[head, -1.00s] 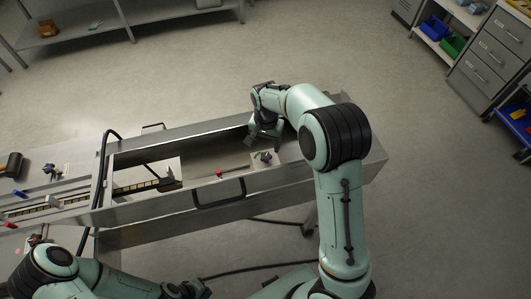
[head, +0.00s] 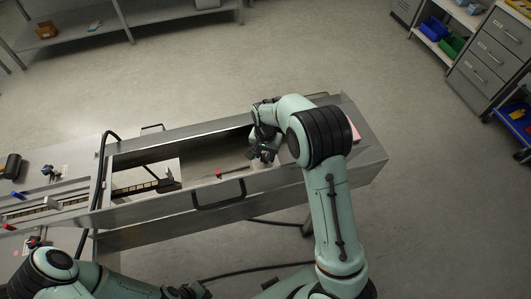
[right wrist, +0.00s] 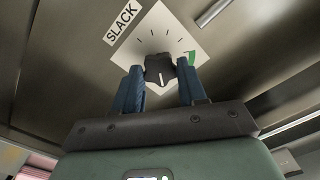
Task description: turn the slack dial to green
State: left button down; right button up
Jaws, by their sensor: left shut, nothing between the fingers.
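The slack dial's black knob (right wrist: 160,69) sits on a white square plate (right wrist: 152,38) with tick marks, beside the SLACK label (right wrist: 122,22). A green mark (right wrist: 191,57) lies at the plate's right side. The knob's white pointer line faces down toward my gripper, away from the green. My right gripper (right wrist: 161,78) is open, its blue fingers on either side of the knob with small gaps seeming to show. In the head view my right gripper (head: 262,153) is low over the machine panel and hides the dial. My left gripper (head: 192,290) is shut and empty at the bottom edge.
The metal machine (head: 155,230) runs across the middle, with a black handle (head: 219,194) on its front and a small red knob (head: 219,174) left of my right gripper. A pink item (head: 354,131) lies at its right end. Shelves and drawers stand well away.

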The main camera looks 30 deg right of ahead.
jog(key=shift+n, duration=0.3)
jog(key=n, duration=0.2)
jog(key=shift+n, duration=0.4)
jog(key=n, duration=0.3)
jog(key=shift+n+b, duration=0.3)
jog(key=shift+n, duration=0.1)
jog(key=n, duration=0.3)
pick_arm(q)
jog(key=shift+s+f, duration=0.35)
jog(key=shift+f, duration=0.1)
pick_arm(e)
jog(key=shift+n, duration=1.7)
jog(key=o, duration=1.1)
jog(key=shift+c, duration=0.2)
